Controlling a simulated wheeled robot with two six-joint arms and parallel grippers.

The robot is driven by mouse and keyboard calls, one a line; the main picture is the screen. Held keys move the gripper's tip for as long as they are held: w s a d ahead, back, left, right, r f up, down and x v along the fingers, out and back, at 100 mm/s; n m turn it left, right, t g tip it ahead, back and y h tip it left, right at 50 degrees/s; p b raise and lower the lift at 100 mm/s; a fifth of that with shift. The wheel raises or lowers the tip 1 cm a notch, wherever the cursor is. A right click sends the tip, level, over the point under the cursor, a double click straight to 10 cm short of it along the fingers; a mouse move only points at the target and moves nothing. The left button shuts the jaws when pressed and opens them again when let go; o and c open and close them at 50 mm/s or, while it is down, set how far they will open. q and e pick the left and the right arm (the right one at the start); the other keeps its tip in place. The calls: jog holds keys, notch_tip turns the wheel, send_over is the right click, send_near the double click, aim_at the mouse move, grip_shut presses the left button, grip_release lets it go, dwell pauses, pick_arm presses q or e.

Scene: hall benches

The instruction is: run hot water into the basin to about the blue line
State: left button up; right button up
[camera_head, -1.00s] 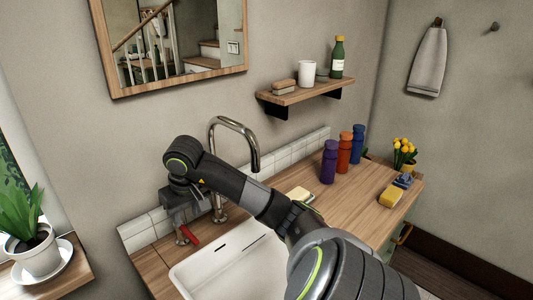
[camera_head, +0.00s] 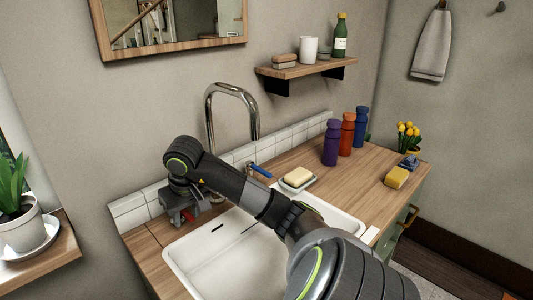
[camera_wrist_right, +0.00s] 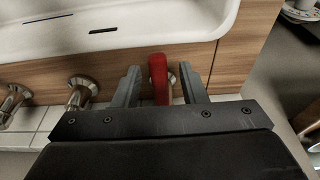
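The white basin (camera_head: 215,268) is set in the wooden counter and looks empty. A chrome curved spout (camera_head: 232,88) stands behind it; I see no water running. A red tap handle (camera_wrist_right: 158,78) shows in the right wrist view, and partly in the head view (camera_head: 188,215). A blue tap handle (camera_head: 261,171) is on the far side of the spout. My right gripper (camera_wrist_right: 160,82) is open, with the red handle between its fingers and a gap on each side. A dark blue line (camera_wrist_right: 48,18) shows on the basin wall. My left gripper is out of view.
A soap dish with a pale bar (camera_head: 298,178) sits by the basin's back right rim. Purple, red and blue bottles (camera_head: 331,143), a yellow sponge (camera_head: 396,177) and flowers stand on the right counter. A shelf (camera_head: 305,72) is above; a potted plant (camera_head: 22,228) is left.

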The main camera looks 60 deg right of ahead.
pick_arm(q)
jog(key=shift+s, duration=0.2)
pick_arm(e)
jog(key=shift+a+r+p, duration=0.1)
jog(key=shift+r+p, duration=0.05)
jog(key=shift+p, duration=0.45)
jog(key=shift+w+a+m+p, duration=0.15)
jog(key=shift+m+p, duration=0.25)
jog(key=shift+p, duration=0.35)
jog(key=shift+w+a+m+p, duration=0.1)
jog(key=shift+a+m+p, duration=0.25)
jog(key=shift+p, duration=0.45)
jog(key=shift+w+a+m+h+p, duration=0.1)
jog(key=shift+a+m+h+p, duration=0.15)
jog(key=shift+m+p, duration=0.6)
pick_arm(q)
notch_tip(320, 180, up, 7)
jog(key=p, duration=0.1)
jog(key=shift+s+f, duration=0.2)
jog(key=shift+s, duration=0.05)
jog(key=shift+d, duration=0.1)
pick_arm(e)
jog(key=shift+w, duration=0.1)
